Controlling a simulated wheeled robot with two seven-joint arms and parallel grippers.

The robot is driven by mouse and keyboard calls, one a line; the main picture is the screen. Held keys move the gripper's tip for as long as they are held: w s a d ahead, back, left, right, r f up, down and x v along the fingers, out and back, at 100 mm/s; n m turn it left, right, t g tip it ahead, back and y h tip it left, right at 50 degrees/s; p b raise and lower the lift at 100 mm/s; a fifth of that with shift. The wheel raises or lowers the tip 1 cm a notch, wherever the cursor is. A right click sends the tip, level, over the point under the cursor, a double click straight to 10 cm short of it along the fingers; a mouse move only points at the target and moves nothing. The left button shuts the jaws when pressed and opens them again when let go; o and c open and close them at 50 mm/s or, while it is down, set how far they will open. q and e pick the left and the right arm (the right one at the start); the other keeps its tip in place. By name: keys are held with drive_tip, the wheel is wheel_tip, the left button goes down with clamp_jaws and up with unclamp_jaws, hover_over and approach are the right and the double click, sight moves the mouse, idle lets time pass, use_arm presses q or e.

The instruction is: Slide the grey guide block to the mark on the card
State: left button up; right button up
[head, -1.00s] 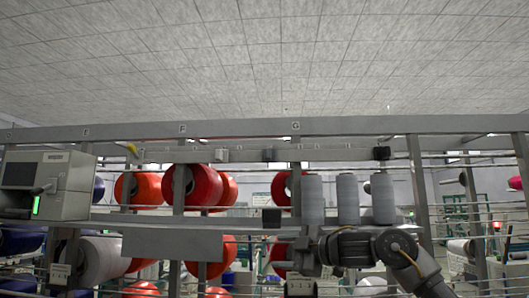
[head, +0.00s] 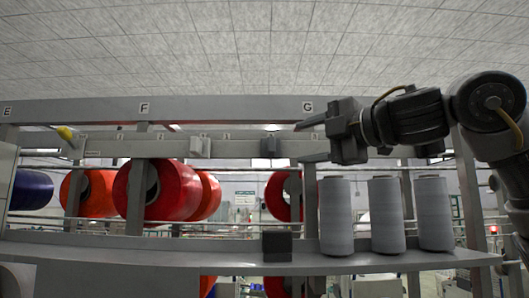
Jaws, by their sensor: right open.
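A grey rail (head: 110,147) with small number labels runs across the frame in the head view. A lighter grey block (head: 199,146) sits on it left of centre. A darker grey block (head: 271,146) sits farther right. I cannot tell for sure which is the guide block. My right gripper (head: 312,141) is open and empty, its fingers pointing left, just right of the darker block and apart from it in the picture. It hides the rail's right part. I cannot make out a card with a readable mark. My left gripper is not in view.
A shelf (head: 150,248) below the rail holds a dark cube (head: 277,245) and several grey thread cones, the leftmost (head: 336,215) below my right gripper. Large red bobbins (head: 170,198) hang behind. A yellow knob (head: 65,132) is at the rail's left end.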

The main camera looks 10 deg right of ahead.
sight(271, 153)
drive_tip(key=p+x, duration=0.2)
drive_tip(key=x, duration=0.1)
drive_tip(key=p+x, duration=0.1)
drive_tip(key=x, duration=0.1)
drive_tip(key=p+x, duration=0.2)
drive_tip(key=x, duration=0.1)
drive_tip(key=shift+w+a+r+p, duration=0.1)
drive_tip(key=shift+a+r+p, duration=0.25)
drive_tip(key=shift+a, duration=0.05)
drive_tip(key=shift+w+a, duration=0.15)
drive_tip(key=shift+w, duration=0.05)
drive_tip(key=shift+w+a, duration=0.1)
drive_tip(key=shift+w+f, duration=0.15)
drive_tip(key=shift+w, duration=0.05)
clamp_jaws()
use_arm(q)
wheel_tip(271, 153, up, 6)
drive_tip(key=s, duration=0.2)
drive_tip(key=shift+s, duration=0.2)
use_arm(e)
drive_tip(key=shift+s+a, duration=0.1)
drive_tip(key=shift+a, duration=0.05)
